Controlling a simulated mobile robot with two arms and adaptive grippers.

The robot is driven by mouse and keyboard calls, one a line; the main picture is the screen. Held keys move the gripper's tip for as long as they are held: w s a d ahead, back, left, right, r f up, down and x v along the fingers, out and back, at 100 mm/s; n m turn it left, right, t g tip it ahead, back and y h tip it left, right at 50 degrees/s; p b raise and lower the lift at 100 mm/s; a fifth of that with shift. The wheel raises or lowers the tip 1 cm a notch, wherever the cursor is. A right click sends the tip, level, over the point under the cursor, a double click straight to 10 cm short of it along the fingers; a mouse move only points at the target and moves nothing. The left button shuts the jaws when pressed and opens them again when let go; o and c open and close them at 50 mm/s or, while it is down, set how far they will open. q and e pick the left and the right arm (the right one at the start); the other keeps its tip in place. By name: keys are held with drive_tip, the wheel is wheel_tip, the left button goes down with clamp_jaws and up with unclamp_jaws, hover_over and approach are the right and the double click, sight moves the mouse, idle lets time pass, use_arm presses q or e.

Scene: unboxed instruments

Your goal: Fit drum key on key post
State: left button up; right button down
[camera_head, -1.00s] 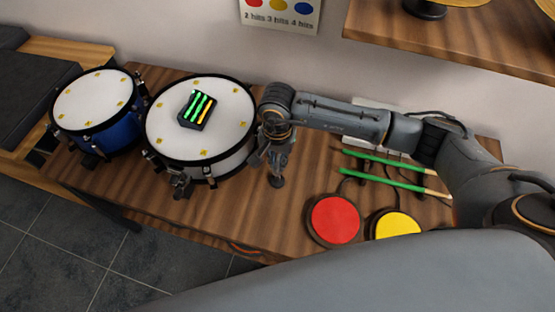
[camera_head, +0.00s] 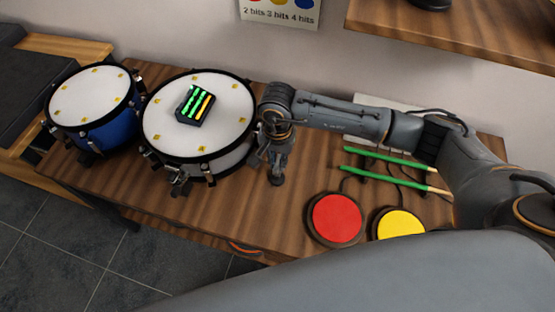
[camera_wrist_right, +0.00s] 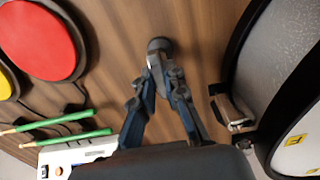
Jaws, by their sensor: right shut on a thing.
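My right gripper (camera_head: 278,160) points down over the table just right of the white-topped drum. In the wrist view its fingertips (camera_wrist_right: 163,68) are closed together on a small dark piece, seemingly the drum key, which the fingers mostly hide. A small dark round piece (camera_wrist_right: 159,45) shows right at the fingertips, close to the tabletop, and it also shows below the gripper in the head view (camera_head: 277,180). It looks like the key post's foot, but I cannot tell it apart from the key or see whether they touch. My left gripper is not in view.
The white drum (camera_head: 198,115) with a lit box (camera_head: 195,105) on it stands close left of the gripper; a blue drum (camera_head: 95,95) is farther left. Red (camera_head: 337,218) and yellow (camera_head: 400,224) pads and green drumsticks (camera_head: 385,175) lie right. Bare wood (camera_head: 225,205) lies in front.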

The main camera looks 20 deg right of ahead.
drive_tip(key=shift+r, duration=0.1)
idle(0.6)
drive_tip(key=c, duration=1.3)
unclamp_jaws()
wheel_tip(320, 180, up, 12)
